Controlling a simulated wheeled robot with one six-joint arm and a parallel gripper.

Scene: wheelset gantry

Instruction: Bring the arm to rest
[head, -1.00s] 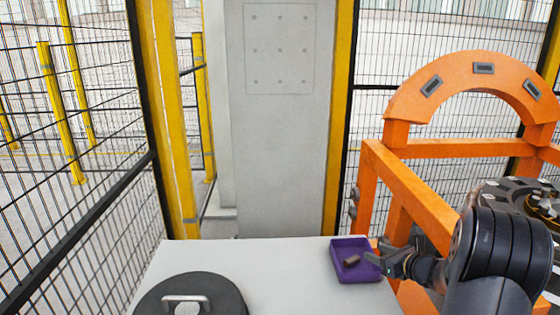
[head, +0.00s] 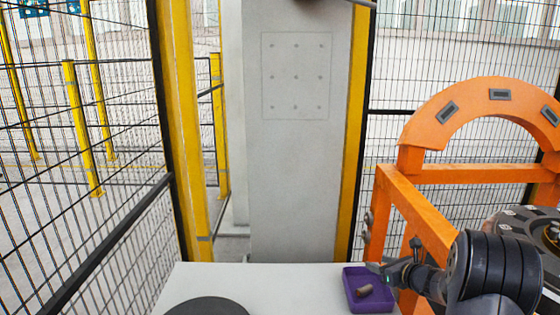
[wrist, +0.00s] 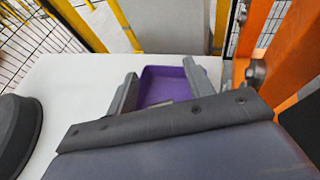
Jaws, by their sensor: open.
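My gripper (head: 385,267) is at the lower right in the head view, over the far right part of a purple tray (head: 349,290). In the wrist view its two fingers (wrist: 163,88) stand apart, with the purple tray (wrist: 160,72) showing beyond and between them. A small brown-grey piece (head: 364,291) lies in the tray, apart from the gripper. In the wrist view that piece is mostly hidden by the gripper body. Nothing shows between the fingers.
The tray stands on a white table (head: 260,285) with a dark round lid (head: 207,307). An orange frame (head: 410,215) with an arch stands close to my arm at right. A grey pillar (head: 300,170) and mesh fence (head: 90,200) are behind. Free table lies left of the tray.

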